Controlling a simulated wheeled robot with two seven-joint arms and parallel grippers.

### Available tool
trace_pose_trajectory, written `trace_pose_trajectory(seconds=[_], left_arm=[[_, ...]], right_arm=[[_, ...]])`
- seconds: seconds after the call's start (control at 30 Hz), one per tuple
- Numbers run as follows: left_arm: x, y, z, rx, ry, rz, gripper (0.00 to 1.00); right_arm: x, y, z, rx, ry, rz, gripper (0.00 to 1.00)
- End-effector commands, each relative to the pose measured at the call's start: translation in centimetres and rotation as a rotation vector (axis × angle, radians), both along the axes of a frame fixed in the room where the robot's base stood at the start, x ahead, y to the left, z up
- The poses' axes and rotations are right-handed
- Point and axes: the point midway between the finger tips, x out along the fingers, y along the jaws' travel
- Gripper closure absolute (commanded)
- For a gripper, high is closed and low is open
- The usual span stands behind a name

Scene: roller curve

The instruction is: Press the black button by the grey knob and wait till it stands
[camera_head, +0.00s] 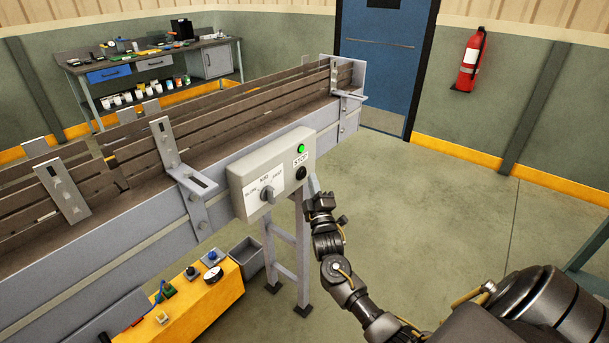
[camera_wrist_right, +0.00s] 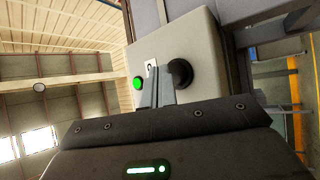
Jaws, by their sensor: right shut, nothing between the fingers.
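A pale control box (camera_head: 238,178) is fixed to the side of the conveyor (camera_head: 90,262). It carries a grey knob (camera_head: 267,195) among speed labels, a black button (camera_head: 300,173) under a "STOP" label, and a lit green lamp (camera_head: 301,149) above. My right gripper (camera_head: 313,186) is shut and empty, just right of and below the button in the head view. In the right wrist view the shut fingertips (camera_wrist_right: 158,78) are close beside the black button (camera_wrist_right: 181,73), with the green lamp (camera_wrist_right: 138,83) on their other side. I cannot tell whether they touch the box. My left gripper is not visible.
Metal brackets (camera_head: 178,160) stick out along the conveyor's near side. A yellow bench (camera_head: 205,302) with small parts and a grey bin (camera_head: 246,258) stand below. The conveyor's leg (camera_head: 303,265) is beneath the box. The floor (camera_head: 440,220) to the right is clear.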

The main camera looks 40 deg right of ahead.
Motion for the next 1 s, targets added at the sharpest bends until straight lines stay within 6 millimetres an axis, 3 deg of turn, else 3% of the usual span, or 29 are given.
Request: trace_pose_trajectory(seconds=[1.0], left_arm=[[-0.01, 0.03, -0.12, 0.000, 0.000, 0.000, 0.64]], right_arm=[[0.79, 0.25, 0.01, 0.000, 0.000, -0.001, 1.00]])
